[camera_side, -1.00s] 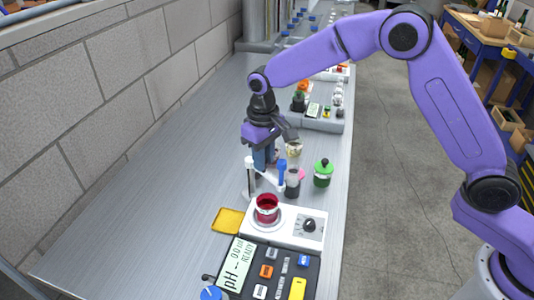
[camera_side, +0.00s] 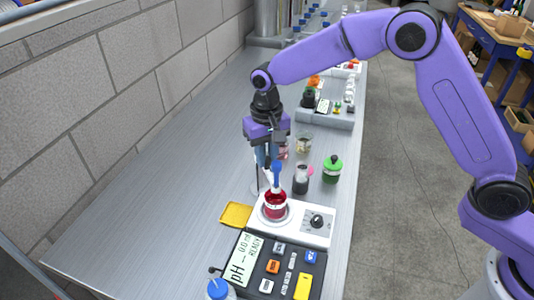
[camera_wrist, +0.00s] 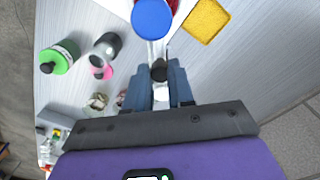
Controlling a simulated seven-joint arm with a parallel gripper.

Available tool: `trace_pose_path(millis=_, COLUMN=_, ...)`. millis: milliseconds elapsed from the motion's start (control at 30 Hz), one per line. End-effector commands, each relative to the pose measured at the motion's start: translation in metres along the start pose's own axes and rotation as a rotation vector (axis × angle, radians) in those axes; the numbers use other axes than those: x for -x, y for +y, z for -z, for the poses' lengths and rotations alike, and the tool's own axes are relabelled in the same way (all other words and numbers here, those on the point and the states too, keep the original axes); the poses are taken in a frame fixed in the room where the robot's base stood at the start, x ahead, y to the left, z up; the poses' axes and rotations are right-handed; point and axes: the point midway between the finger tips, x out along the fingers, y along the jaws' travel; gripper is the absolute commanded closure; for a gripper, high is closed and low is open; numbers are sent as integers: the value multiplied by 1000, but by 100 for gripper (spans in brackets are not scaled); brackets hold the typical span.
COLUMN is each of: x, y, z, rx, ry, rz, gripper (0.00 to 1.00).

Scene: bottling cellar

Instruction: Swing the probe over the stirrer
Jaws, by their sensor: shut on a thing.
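The probe (camera_side: 277,172) has a blue cap and hangs from a pale swing arm on a thin stand. In the side view it lines up over the beaker of red liquid (camera_side: 275,209) on the white stirrer (camera_side: 317,222). I cannot tell whether its tip is inside the beaker. My gripper (camera_side: 267,163) points down behind the probe, shut on the probe arm. In the wrist view my gripper (camera_wrist: 157,90) has the arm and a black knob between its blue fingers. There the probe's blue cap (camera_wrist: 152,18) partly covers the red beaker (camera_wrist: 173,5).
A pH meter (camera_side: 241,262) sits in front of the stirrer, and a yellow pad (camera_side: 236,214) lies left of it. A dark jar (camera_side: 301,180) and a green jar (camera_side: 332,169) stand to the right. The bench at left is clear.

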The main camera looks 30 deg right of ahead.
Motion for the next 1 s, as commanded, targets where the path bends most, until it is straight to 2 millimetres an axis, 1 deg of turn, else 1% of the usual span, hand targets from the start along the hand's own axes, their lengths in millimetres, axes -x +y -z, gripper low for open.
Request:
trace_pose_path(millis=133, x=2, y=-1, z=1, rx=-2, ry=4, rz=4, gripper=100)
trace_pose_path(millis=167, x=2, y=-1, z=1, rx=-2, ry=4, rz=4, gripper=71)
trace_pose_path(millis=200, x=2, y=-1, z=1, rx=-1, ry=4, rz=4, gripper=58)
trace_pose_path(millis=233, x=1, y=-1, z=1, rx=-1, ry=4, rz=4, gripper=51)
trace_pose_path(millis=533, x=1, y=-1, z=0, rx=1, ry=2, rz=3, gripper=51)
trace_pose_path(millis=667, x=10, y=-1, z=1, rx=1, ry=3, rz=3, gripper=51)
trace_pose_path(millis=767, x=25, y=-1, z=1, rx=0, ry=6, rz=5, gripper=51)
trace_pose_path(millis=1000, x=74, y=-2, z=1, rx=1, ry=7, rz=6, gripper=51)
